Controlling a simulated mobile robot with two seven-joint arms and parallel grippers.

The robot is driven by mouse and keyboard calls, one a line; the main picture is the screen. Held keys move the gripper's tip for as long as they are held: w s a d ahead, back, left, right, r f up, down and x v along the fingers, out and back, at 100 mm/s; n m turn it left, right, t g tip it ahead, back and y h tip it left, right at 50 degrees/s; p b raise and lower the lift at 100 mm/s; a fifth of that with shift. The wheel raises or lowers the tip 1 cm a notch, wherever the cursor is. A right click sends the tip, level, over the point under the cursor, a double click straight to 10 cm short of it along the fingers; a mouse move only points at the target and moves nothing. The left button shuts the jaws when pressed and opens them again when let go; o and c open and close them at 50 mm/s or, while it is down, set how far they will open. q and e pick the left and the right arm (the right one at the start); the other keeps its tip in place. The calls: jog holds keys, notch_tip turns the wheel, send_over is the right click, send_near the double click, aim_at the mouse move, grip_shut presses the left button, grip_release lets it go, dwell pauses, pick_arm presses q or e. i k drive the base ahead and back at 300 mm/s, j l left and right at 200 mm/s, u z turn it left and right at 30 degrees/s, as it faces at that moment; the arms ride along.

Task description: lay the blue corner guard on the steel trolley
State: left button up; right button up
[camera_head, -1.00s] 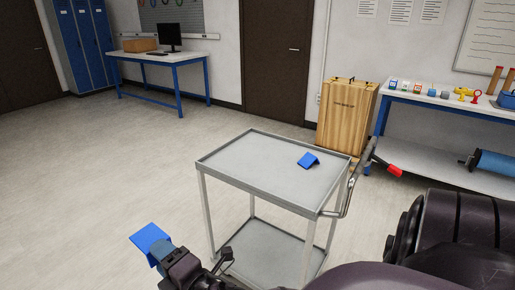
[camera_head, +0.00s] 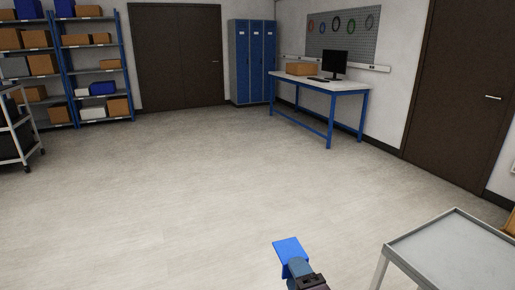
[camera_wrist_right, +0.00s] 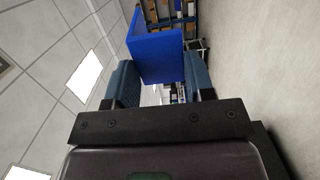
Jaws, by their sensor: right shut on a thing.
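A blue corner guard (camera_head: 289,247) is in the jaws of my right gripper (camera_head: 297,268), low in the middle of the head view. In the right wrist view the guard (camera_wrist_right: 155,55) sits between the two blue-grey fingers, which are shut on it. It is held in the air, apart from the trolley. The steel trolley (camera_head: 455,250) is at the bottom right of the head view, to the right of the gripper. Only part of its grey top shows, and that part is bare. My left gripper is not in view.
Open floor (camera_head: 190,190) fills the middle and left. A blue-legged desk (camera_head: 325,88) with a monitor stands at the back right, beside blue lockers (camera_head: 252,62). Shelving (camera_head: 95,65) with boxes is at the back left, and a wheeled cart (camera_head: 18,130) is at the left edge.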

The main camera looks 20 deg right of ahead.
aim_at(485, 260)
jog(key=i+z, duration=0.3)
jog(key=i, duration=0.15)
jog(key=i+j+z, duration=0.15)
jog(key=i+z, duration=0.15)
jog(key=i, duration=0.2)
jog(key=i+z, duration=0.2)
jog(key=z, duration=0.15)
jog(key=i+z, duration=0.15)
jog(key=z, duration=0.25)
jog(key=i+z, duration=0.2)
jog(key=z, duration=0.15)
jog(key=i+j+z, duration=0.1)
jog(key=i+z, duration=0.2)
jog(key=z, duration=0.2)
jog(key=i+j+z, duration=0.25)
jog(key=z, duration=0.2)
jog(key=i+j, duration=0.05)
